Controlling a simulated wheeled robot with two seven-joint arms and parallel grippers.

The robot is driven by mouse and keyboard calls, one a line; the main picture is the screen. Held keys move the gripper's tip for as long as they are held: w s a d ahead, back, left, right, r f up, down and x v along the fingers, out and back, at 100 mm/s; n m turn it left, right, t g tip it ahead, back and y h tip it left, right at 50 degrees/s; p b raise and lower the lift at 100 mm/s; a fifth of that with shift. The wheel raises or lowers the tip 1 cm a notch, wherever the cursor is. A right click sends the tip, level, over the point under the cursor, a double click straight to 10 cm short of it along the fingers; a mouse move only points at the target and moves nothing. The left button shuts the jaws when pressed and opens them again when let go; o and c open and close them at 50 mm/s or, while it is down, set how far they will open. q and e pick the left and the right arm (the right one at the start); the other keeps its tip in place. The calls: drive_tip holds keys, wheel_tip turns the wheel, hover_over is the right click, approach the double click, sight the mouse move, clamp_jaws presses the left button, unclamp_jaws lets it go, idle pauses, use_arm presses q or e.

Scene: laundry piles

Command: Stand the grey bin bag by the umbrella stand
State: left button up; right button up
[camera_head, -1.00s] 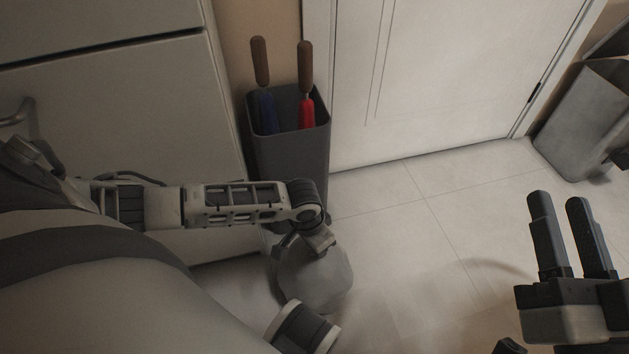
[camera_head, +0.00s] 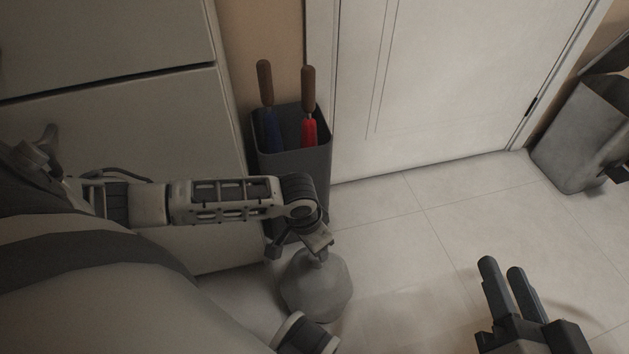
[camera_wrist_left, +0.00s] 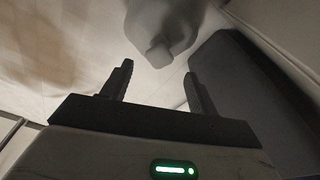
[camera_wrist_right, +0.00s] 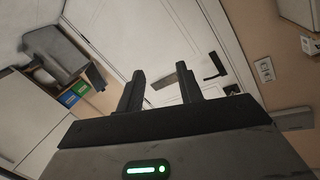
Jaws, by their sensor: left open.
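The grey bin bag (camera_head: 317,287) stands upright on the floor, just in front of the dark grey umbrella stand (camera_head: 292,168). The stand holds a blue and a red umbrella with brown handles. My left gripper (camera_head: 300,246) is above the bag's top, partly hidden by its own wrist. In the left wrist view, its fingers (camera_wrist_left: 159,70) are open and apart, with the bag's knotted neck (camera_wrist_left: 158,53) just beyond the fingertips. The stand's dark wall (camera_wrist_left: 245,95) is close on the right there. My right gripper (camera_head: 502,267) is open and empty over the floor.
A pale cabinet (camera_head: 120,100) is at the left, beside the stand. A closed white door (camera_head: 450,80) is behind. A grey bin (camera_head: 580,140) stands at the far right. The tiled floor (camera_head: 400,240) right of the bag is clear.

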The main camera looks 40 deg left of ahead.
use_arm(q)
drive_tip(key=shift+s+a+r+p, duration=0.15)
drive_tip(key=shift+r+p, duration=0.15)
drive_tip(key=shift+r, duration=0.7)
drive_tip(key=shift+s+d+r+p, duration=0.15)
drive_tip(key=shift+r+p, duration=0.15)
drive_tip(key=shift+r, duration=0.65)
drive_tip(key=shift+a, duration=0.1)
